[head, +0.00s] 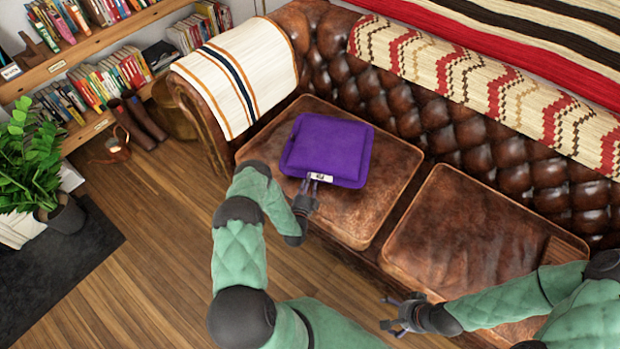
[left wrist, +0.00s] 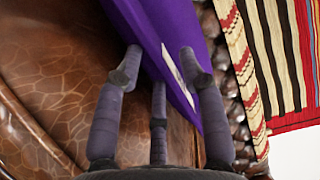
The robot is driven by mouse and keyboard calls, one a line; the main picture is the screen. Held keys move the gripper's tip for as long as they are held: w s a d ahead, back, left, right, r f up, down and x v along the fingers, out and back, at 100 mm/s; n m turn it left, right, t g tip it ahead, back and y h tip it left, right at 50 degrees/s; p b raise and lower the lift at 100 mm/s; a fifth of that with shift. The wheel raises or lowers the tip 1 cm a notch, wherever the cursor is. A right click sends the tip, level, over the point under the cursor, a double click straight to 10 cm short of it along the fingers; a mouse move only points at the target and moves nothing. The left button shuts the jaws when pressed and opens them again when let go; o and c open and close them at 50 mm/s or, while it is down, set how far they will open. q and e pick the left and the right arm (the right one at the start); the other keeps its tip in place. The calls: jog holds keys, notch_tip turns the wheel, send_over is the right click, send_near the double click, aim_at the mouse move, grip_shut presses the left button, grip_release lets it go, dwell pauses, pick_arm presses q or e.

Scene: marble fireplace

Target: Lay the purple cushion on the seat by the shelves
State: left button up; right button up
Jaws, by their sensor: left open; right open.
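The purple cushion (head: 327,148) lies on the left brown leather seat (head: 382,190) of the sofa, the one nearer the shelves. A small white label shows on its front edge. My left gripper (head: 311,184) is at that front edge beside the label, with its fingers open. In the left wrist view the purple cushion (left wrist: 150,35) is just beyond the spread fingers of my left gripper (left wrist: 158,65); whether they touch it I cannot tell. My right gripper (head: 392,312) is open and empty, low in front of the right seat (head: 478,240).
Bookshelves (head: 92,45) stand at the upper left. A striped throw (head: 240,75) covers the left armrest, and patterned blankets (head: 480,75) cover the sofa back. A potted plant (head: 62,212) stands at the left. The wooden floor (head: 150,215) in between is mostly clear.

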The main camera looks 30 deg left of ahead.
pick_arm(q)
jog(key=p+v, duration=0.2)
jog(key=v, duration=0.8)
jog(key=shift+p, duration=0.3)
jog(key=shift+w, duration=0.1)
